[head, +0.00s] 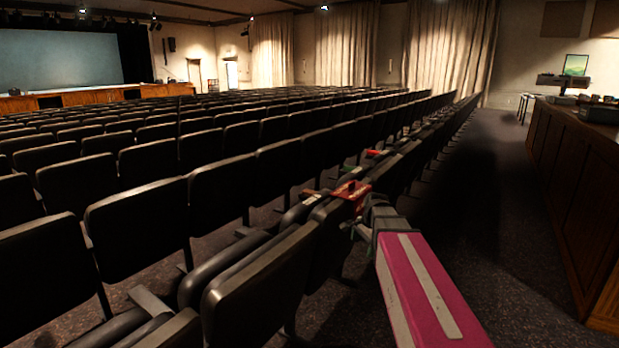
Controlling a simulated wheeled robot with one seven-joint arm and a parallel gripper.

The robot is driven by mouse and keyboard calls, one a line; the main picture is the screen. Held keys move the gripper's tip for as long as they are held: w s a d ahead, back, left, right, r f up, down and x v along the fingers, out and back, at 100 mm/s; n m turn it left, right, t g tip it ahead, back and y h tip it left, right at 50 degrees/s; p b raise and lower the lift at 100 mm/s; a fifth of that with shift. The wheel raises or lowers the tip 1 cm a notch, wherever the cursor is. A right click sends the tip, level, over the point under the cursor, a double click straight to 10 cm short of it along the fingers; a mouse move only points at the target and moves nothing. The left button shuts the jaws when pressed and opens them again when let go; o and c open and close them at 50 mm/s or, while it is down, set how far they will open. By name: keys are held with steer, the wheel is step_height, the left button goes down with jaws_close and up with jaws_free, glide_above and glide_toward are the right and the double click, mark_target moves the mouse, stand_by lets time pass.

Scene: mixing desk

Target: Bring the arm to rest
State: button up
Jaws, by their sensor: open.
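My arm reaches forward from the lower right of the head view, its pink link with a pale stripe nearest to me. At its far end my gripper (350,190), a small red and grey shape, is over the row of dark seats. It is open, and I see nothing held in it. Its fingertips are small and hard to make out against the seats.
Rows of dark folding seats (258,285) fill the left and middle. A long wooden desk (572,165) with equipment and a small lit screen (575,65) stands at the right. The carpeted aisle (490,200) between them is clear.

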steer(key=s+f+n+g+h, duration=0.1)
steer(key=s+f+n, duration=1.1)
steer(key=s, duration=0.4)
steer(key=shift+s+a+f+h, duration=0.25)
steer(key=shift+a+f+h, duration=0.15)
steer(key=shift+a+f, duration=0.05)
